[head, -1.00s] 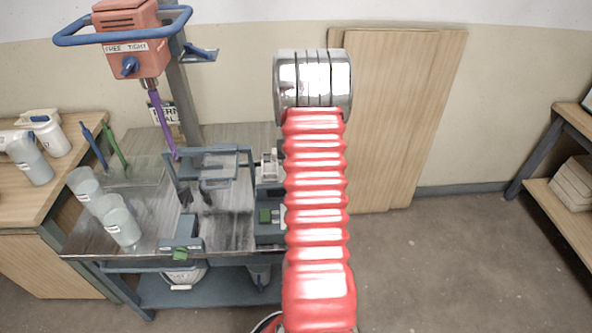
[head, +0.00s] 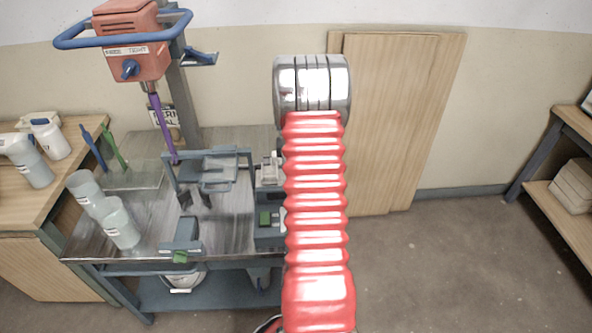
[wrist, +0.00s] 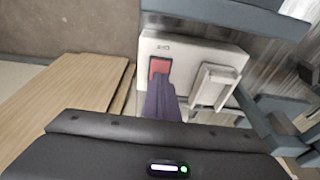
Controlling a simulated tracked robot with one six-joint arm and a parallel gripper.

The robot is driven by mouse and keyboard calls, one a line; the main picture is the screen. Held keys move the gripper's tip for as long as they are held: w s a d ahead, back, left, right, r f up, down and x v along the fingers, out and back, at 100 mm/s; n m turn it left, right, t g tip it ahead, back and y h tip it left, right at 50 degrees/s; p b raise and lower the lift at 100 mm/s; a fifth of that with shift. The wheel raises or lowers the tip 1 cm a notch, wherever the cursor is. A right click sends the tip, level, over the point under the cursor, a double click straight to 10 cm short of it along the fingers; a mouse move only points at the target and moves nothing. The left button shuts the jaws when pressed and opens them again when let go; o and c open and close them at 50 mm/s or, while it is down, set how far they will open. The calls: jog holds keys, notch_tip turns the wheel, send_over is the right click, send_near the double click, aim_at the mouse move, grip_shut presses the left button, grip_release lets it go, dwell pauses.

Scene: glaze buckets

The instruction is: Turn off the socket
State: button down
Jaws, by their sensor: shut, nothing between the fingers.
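The socket is a pale box (wrist: 205,55) with a red switch (wrist: 159,66) and a light, raised cover or outlet (wrist: 214,86) to the right of the switch. My gripper (wrist: 161,82) is shut and empty, its dark purple fingers ending at the lower edge of the red switch. I cannot tell whether the tips touch it or which way the switch is set. In the head view my red arm hides my gripper; a small pale item just left of the arm may be part of the socket.
A metal-topped bench (head: 150,225) holds a blue-grey frame (head: 215,180) and two translucent beakers (head: 120,228). An orange mixer (head: 130,45) with a purple shaft hangs above it. Wooden boards (head: 395,120) lean on the wall. The floor at right is clear.

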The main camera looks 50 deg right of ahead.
jog(key=shift+r, duration=0.4)
jog(key=s+a+r, duration=0.2)
jog(key=r, duration=0.3)
jog(key=s+a+r, duration=0.2)
jog(key=r, duration=0.4)
jog(key=shift+a, duration=0.25)
jog(key=shift+r, duration=0.1)
jog(key=s+a+r+n+t, duration=0.1)
jog(key=s+a+r+n, duration=0.2)
jog(key=a, duration=1.2)
jog(key=s+a+r+n+t+y, duration=0.1)
jog(key=s+a+r+n, duration=0.2)
jog(key=a+r, duration=0.4)
jog(key=s+a+r+n+t, duration=0.2)
jog(key=s+a+r+n, duration=0.1)
jog(key=a, duration=2)
notch_tip(320, 180, up, 2)
jog(key=shift+s+r+n+y, duration=0.1)
jog(key=shift+s+n+y, duration=0.3)
jog(key=shift+s, duration=0.15)
